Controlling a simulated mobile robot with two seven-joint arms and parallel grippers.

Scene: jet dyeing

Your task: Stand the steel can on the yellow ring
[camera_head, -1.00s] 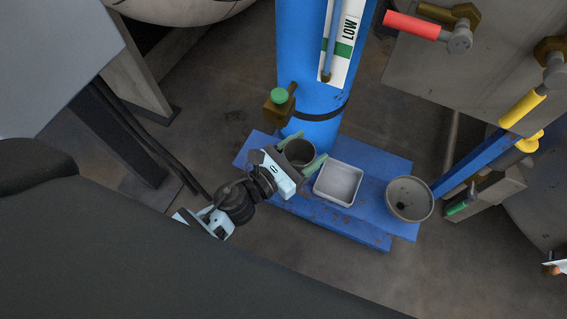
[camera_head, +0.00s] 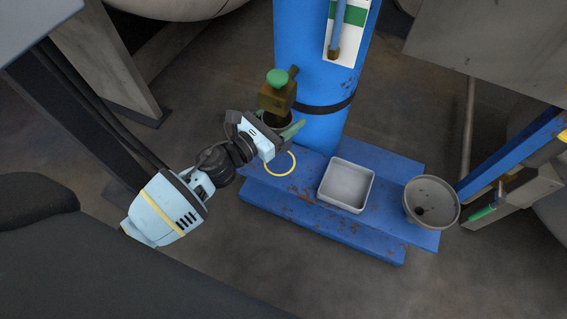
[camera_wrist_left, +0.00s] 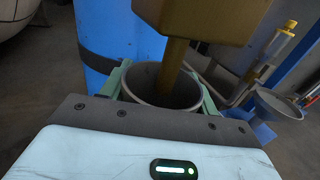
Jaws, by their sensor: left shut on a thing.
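The steel can (camera_head: 279,121) is a grey open-topped cup, mostly hidden in the head view by the brass valve and my gripper. My left gripper (camera_head: 284,127) is shut on it, with green fingers on both sides. In the left wrist view the can (camera_wrist_left: 143,84) is between the green fingers, its open mouth under the brass spout (camera_wrist_left: 175,65). The yellow ring (camera_head: 280,163) lies bare on the blue platform (camera_head: 309,163), below the can in the head view. My right gripper is not in view.
The brass valve (camera_head: 277,97) with a green knob (camera_head: 277,78) sticks out from the blue cylinder (camera_head: 311,73). A white square tray (camera_head: 345,205) stands right of the ring. A grey funnel-like bowl (camera_head: 431,223) is at the platform's right end.

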